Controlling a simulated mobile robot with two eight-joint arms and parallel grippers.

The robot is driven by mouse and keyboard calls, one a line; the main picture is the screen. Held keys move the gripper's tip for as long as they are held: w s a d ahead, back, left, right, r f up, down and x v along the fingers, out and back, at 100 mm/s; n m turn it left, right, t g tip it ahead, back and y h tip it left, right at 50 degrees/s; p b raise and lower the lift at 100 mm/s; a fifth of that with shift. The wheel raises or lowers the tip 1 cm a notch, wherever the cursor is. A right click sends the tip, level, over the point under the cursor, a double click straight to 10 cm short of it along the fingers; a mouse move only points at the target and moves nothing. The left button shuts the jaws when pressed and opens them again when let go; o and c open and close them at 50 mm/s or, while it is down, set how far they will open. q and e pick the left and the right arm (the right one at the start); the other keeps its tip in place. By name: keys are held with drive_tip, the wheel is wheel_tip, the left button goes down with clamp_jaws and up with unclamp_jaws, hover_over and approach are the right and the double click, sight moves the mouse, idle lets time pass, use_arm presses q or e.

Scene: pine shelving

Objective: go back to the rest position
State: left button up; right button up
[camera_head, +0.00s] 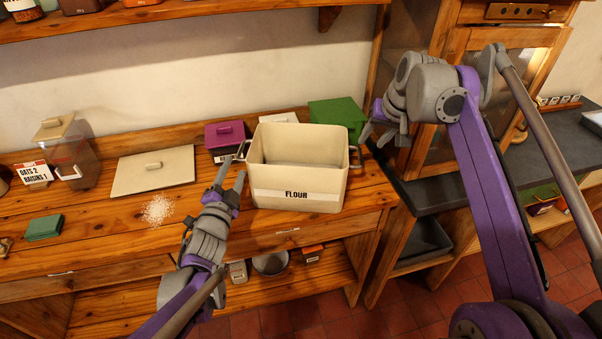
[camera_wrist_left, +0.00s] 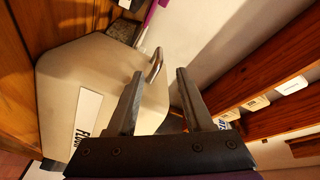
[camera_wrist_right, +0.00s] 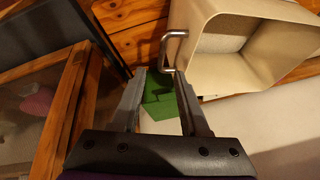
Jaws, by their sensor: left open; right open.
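My left gripper (camera_head: 232,170) is open at the left side of the cream flour bin (camera_head: 295,195), close to that side's metal handle (camera_head: 240,150). In the left wrist view the handle (camera_wrist_left: 154,66) shows beyond the fingertips (camera_wrist_left: 158,78), and nothing is clearly held. My right gripper (camera_head: 376,138) is open at the right of the bin, near its right handle (camera_head: 355,157). In the right wrist view the right handle (camera_wrist_right: 170,48) lies just beyond the fingers (camera_wrist_right: 160,78). The bin stands upright and lidless on the wooden counter; pale contents show inside.
A cream lid (camera_head: 153,172), spilled white grains (camera_head: 157,209), a green block (camera_head: 43,228) and a lidded jar (camera_head: 68,150) are on the counter to the left. A purple-lidded box (camera_head: 225,134) and green box (camera_head: 338,113) stand behind the bin. A wooden cabinet (camera_head: 440,130) stands right.

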use_arm(q)
drive_tip(key=s+f+n+g+p, duration=0.1)
drive_tip(key=s+f+n+g, duration=0.2)
drive_tip(key=s, duration=0.7)
drive_tip(key=s+f+n+g+y+p, duration=0.1)
drive_tip(key=s+n+g, duration=0.4)
drive_tip(key=s, duration=0.5)
drive_tip(key=s+f+n+g+p, duration=0.2)
drive_tip(key=s+f+n+g, duration=0.2)
drive_tip(key=s, duration=0.6)
drive_tip(key=shift+s+a+f+n+g+y, duration=0.3)
drive_tip(key=shift+a+f+y, duration=0.1)
drive_tip(key=shift+f, duration=0.15)
use_arm(e)
drive_tip(key=s+f, duration=0.5)
drive_tip(key=s, duration=0.6)
drive_tip(key=s+f+h, duration=0.1)
drive_tip(key=s+f, duration=0.5)
drive_tip(key=s, duration=0.5)
drive_tip(key=s+f+n, duration=0.1)
drive_tip(key=s+f, duration=0.5)
drive_tip(key=s, duration=0.5)
drive_tip(key=shift+s+d+f+t+h, duration=0.2)
drive_tip(key=shift+s+d+t+h, duration=0.1)
drive_tip(key=shift+s, duration=0.05)
use_arm(q)
drive_tip(key=shift+w, duration=0.1)
